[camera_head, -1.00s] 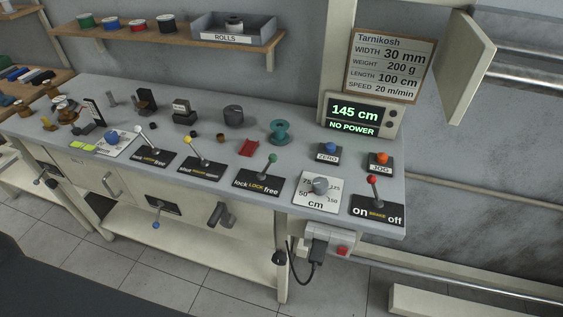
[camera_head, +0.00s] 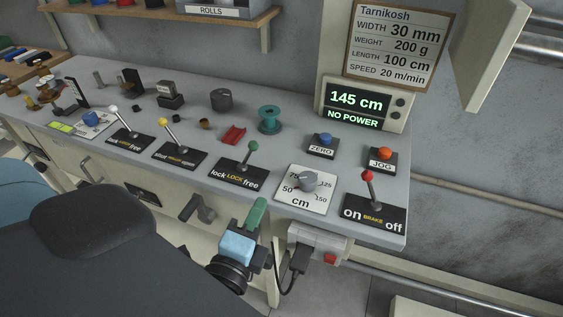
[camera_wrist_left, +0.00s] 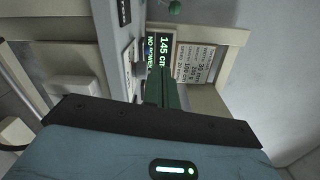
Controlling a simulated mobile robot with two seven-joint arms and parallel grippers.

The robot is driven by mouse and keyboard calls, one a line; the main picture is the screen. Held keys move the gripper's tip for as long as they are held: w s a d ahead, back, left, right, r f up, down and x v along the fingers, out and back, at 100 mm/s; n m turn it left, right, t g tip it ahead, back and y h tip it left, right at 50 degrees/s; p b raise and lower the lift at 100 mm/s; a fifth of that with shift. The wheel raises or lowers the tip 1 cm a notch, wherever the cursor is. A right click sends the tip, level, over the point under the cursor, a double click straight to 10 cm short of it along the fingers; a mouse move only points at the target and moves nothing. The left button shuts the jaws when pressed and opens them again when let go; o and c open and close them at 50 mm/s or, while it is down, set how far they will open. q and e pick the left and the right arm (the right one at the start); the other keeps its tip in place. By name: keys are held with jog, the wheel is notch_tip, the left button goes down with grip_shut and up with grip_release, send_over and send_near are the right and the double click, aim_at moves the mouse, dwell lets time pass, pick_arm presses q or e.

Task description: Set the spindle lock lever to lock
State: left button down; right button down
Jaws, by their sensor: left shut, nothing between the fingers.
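The lock lever has a green knob (camera_head: 253,146) on a short stem, standing on a black plate (camera_head: 238,174) marked "lock LOCK free". In the head view it leans right, towards the "free" side. A green ball, apparently its knob (camera_wrist_left: 174,7), shows at the top of the left wrist view. My left gripper (camera_head: 260,204) has green fingers, shut and empty, in front of the bench's front edge, below and nearer than the lever plate and apart from it. Its fingers also show in the left wrist view (camera_wrist_left: 161,78). My right gripper is not in view.
A dial (camera_head: 308,181) and a red-knobbed brake lever (camera_head: 368,176) stand right of the lock lever. Yellow-knobbed (camera_head: 163,122) and white-knobbed (camera_head: 114,109) levers stand left. A teal spool (camera_head: 269,119) is behind. A crank handle (camera_head: 198,208) sticks out below the edge.

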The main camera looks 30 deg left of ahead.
aim_at(250, 154)
pick_arm(q)
jog(key=shift+r, duration=0.35)
jog(key=p+x, duration=0.1)
jog(key=x, duration=0.4)
jog(key=p+x, duration=0.1)
jog(key=x, duration=0.4)
jog(key=shift+r, duration=0.25)
jog(key=a, duration=0.3)
jog(key=shift+r, duration=0.15)
jog(key=shift+a, duration=0.5)
jog(key=shift+w+r+p, duration=0.1)
jog(key=shift+p, duration=0.2)
